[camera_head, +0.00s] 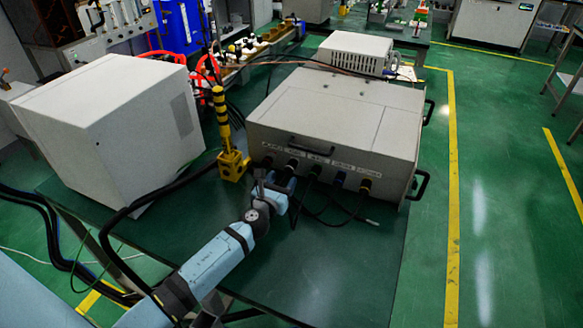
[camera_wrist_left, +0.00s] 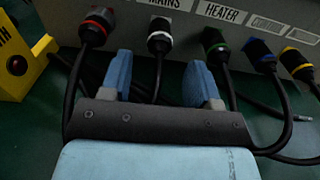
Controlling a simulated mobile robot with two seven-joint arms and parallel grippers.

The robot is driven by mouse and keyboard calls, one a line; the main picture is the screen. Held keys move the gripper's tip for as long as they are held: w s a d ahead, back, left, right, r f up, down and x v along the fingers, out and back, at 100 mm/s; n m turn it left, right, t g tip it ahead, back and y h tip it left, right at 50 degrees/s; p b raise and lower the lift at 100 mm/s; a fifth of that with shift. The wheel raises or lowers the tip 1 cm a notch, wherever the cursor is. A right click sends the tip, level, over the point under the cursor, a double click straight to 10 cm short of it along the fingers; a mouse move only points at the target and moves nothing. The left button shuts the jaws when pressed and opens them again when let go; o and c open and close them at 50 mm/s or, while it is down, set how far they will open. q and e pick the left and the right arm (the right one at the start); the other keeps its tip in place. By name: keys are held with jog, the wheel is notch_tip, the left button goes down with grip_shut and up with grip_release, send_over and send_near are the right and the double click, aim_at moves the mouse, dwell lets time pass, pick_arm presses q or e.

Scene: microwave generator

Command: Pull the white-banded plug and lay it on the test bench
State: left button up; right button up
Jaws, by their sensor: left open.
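The white-banded plug (camera_wrist_left: 160,37) is black with a white ring and sits in the grey box's front panel under the MAINS label, its cable hanging down. In the head view the plug (camera_head: 292,165) is small and partly hidden by my gripper. My left gripper (camera_wrist_left: 160,82) is open, its two blue fingers apart, short of the plug, with the plug in line between them and its cable passing between the fingers. In the head view the gripper (camera_head: 275,186) is in front of the panel. The test bench (camera_head: 330,280) has a dark green top. My right gripper is not in view.
A red-banded plug (camera_wrist_left: 97,27) is left of the white one; green (camera_wrist_left: 214,43), blue (camera_wrist_left: 259,54) and yellow (camera_wrist_left: 297,62) ones are right. A yellow post (camera_head: 232,163) stands left of the panel. A white box (camera_head: 100,125) is further left. The bench's front right is clear.

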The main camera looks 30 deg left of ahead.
aim_at(286, 172)
pick_arm(q)
jog(key=w, duration=0.3)
jog(key=shift+w+a, duration=0.25)
jog(key=shift+w, duration=1)
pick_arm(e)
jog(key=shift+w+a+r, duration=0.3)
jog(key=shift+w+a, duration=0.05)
pick_arm(q)
jog(key=shift+a, duration=0.1)
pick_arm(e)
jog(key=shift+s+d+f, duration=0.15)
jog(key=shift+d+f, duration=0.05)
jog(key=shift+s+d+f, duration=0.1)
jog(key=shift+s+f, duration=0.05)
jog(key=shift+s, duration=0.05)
